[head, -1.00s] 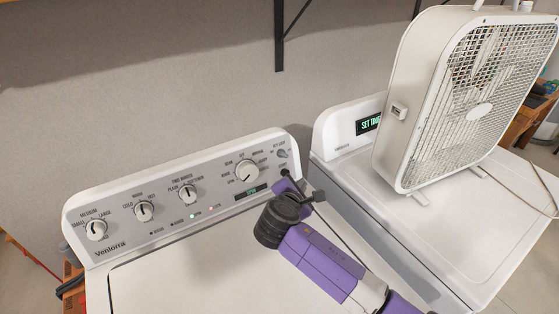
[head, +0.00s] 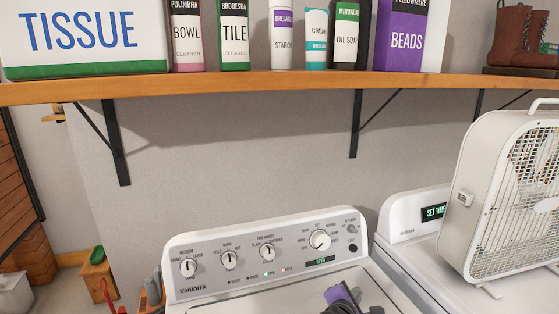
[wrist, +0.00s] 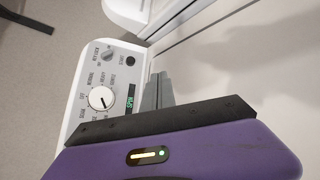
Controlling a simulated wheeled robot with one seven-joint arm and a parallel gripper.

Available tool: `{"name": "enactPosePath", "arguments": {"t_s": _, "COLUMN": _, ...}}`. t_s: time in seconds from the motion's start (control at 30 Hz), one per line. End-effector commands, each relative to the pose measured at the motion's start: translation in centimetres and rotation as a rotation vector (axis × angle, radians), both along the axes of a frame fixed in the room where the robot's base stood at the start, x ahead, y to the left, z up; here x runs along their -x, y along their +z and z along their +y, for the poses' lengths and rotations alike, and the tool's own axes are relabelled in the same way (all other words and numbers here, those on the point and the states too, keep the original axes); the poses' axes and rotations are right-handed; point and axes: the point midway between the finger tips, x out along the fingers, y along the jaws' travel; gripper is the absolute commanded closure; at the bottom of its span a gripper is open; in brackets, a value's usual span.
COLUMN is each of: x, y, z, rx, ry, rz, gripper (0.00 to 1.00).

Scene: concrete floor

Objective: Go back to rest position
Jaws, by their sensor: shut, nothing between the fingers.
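My gripper (wrist: 158,92) is purple and black. In the wrist view its grey fingers are together with nothing between them. They are above the washer's lid, apart from the control panel (wrist: 90,95), whose dial and lit "SPIN" display show beside them. In the head view only a purple and black part of my arm shows at the bottom edge, over the washer (head: 250,298). The fingertips cannot be made out there.
A wooden shelf (head: 270,88) on black brackets holds a tissue box (head: 85,35), several bottles, a beads box (head: 410,35) and brown boots (head: 520,40). A box fan (head: 510,200) stands on the dryer (head: 405,230) at the right. The wall between shelf and washer is clear.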

Motion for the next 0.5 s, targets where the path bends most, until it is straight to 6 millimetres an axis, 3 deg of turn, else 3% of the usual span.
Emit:
{"name": "enactPosePath", "arguments": {"t_s": 0.27, "x": -1.2, "y": 0.8, "z": 2.2, "rx": -0.132, "ry": 0.036, "rz": -0.094, "gripper": 1.00}}
{"name": "enactPosePath", "arguments": {"t_s": 0.5, "x": -2.4, "y": 3.6, "z": 6.0, "rx": -0.362, "ry": 0.111, "rz": -0.224, "gripper": 1.00}}
